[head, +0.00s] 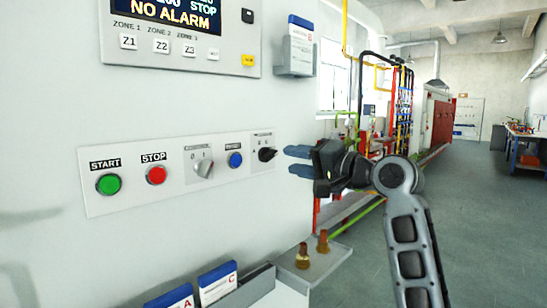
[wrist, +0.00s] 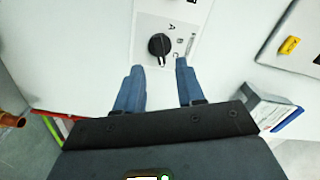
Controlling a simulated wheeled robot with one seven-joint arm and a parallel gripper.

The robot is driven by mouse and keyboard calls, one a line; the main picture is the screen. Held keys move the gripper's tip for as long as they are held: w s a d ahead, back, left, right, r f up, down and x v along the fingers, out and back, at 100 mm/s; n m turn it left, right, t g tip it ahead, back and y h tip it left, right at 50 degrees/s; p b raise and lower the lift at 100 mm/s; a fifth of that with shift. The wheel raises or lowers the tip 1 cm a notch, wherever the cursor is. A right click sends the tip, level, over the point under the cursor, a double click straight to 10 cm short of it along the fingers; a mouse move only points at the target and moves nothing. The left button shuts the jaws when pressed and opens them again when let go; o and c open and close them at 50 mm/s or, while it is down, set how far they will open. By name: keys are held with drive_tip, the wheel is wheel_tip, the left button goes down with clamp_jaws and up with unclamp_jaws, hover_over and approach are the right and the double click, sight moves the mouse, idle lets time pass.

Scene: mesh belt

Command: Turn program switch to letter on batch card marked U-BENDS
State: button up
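The program switch, a black rotary knob (head: 266,154), sits at the right end of the white control strip. It also shows in the wrist view (wrist: 159,45), with a letter A and other small letters beside it; which one it points to I cannot tell. My gripper (head: 287,161) is open, its two blue fingers just right of the knob in the head view. In the wrist view the empty fingers (wrist: 158,70) point at the knob, one on each side and short of it. Blue-topped batch cards (head: 217,284) with red letters stand in a low rack; their titles are unreadable.
The strip also holds a green START button (head: 109,184), a red STOP button (head: 156,174), a grey selector (head: 203,167) and a blue button (head: 235,160). A card holder (head: 297,45) juts out above. Brass fittings (head: 303,256) stand on a ledge below.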

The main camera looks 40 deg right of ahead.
sight(273, 156)
drive_tip(key=w, duration=0.6)
drive_tip(key=shift+a+p, duration=0.1)
drive_tip(key=shift+p, duration=0.3)
clamp_jaws()
